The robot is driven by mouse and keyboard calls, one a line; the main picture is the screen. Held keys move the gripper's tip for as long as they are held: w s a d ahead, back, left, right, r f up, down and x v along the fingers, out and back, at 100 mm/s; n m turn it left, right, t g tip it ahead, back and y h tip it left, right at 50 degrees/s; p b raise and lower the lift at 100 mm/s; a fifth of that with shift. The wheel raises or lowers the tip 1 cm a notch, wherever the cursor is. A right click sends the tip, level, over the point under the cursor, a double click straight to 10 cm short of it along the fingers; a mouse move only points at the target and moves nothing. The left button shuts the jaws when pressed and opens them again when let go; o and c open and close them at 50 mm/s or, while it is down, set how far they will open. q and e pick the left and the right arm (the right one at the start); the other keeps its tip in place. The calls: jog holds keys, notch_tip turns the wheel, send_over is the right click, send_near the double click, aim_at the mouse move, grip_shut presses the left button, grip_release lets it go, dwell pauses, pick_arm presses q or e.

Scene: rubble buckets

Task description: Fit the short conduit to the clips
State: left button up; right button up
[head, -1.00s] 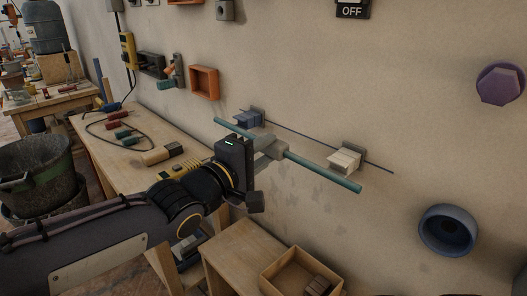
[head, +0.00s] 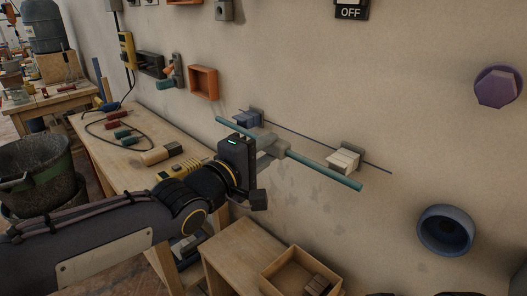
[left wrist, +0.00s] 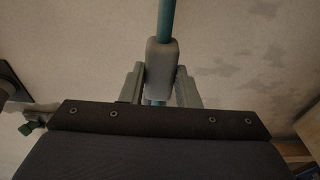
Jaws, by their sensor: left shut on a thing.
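The short conduit is a teal rod (head: 326,171) with a pale grey sleeve at its middle. My left gripper (head: 270,147) is shut on it at the sleeve and holds it out along the wall. In the left wrist view the sleeve (left wrist: 161,68) sits between the two fingers, with the teal rod (left wrist: 166,18) running up from it. My right gripper is not seen.
A thin dark line (head: 310,141) runs along the wall behind the clips. A wooden bench (head: 130,160) with tools stands at left. A wooden box (head: 285,270) sits below. A blue ring (head: 446,230) and a purple knob (head: 498,87) are on the wall at right.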

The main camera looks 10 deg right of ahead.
pick_arm(q)
jog(key=shift+x, duration=0.85)
jog(key=o, duration=1.1)
jog(key=shift+d, duration=0.15)
jog(key=shift+c, duration=0.2)
